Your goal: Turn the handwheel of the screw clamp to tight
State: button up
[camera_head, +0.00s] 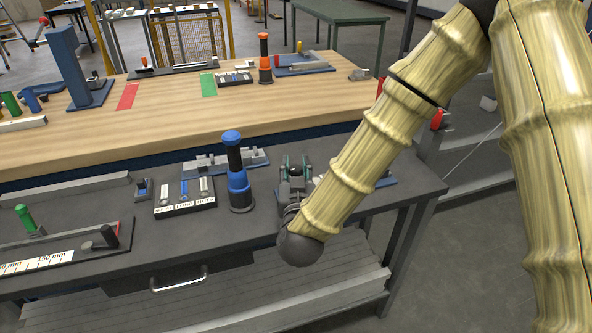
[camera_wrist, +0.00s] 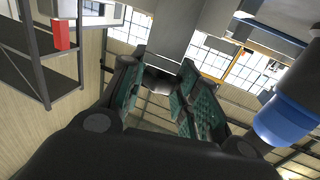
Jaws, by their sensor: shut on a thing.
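My gripper (camera_head: 296,162) is over the right part of the near dark bench, its green-padded fingers close together. In the wrist view, my gripper (camera_wrist: 170,92) is shut on a grey rounded part (camera_wrist: 158,80), which looks like the handwheel; the pads cover much of it. A large grey block (camera_wrist: 212,25) shows just beyond the fingers. In the head view, my arm hides most of what stands there. Only a blue base plate (camera_head: 385,182) shows past the arm, perhaps the screw clamp's. I cannot read how tight the clamp is.
A black and blue post (camera_head: 237,172) stands close left of my gripper; its blue part (camera_wrist: 285,122) is at the wrist view's right. A labelled switch panel (camera_head: 184,196) and a grey fixture (camera_head: 225,161) are further left. A wooden bench (camera_head: 160,115) lies behind.

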jog(key=m+h, duration=0.2)
jog(key=h, duration=0.1)
jog(key=m+h, duration=0.2)
jog(key=h, duration=0.1)
jog(key=shift+a+r+g+p, duration=0.1)
jog(key=shift+r+g+p, duration=0.05)
jog(key=shift+g+p, duration=0.25)
jog(key=shift+w+m+g+h+p, duration=0.1)
jog(key=shift+m+g+h+p, duration=0.2)
jog(key=shift+m+g+h, duration=1.15)
jog(key=shift+m+g+h+p, duration=0.25)
jog(key=shift+m+g+h, duration=0.3)
jog(key=shift+m+h, duration=0.95)
jog(key=shift+n+h, duration=0.35)
jog(key=shift+h, duration=0.3)
jog(key=o, duration=1)
jog(key=shift+o, duration=0.2)
jog(key=v, duration=1.2)
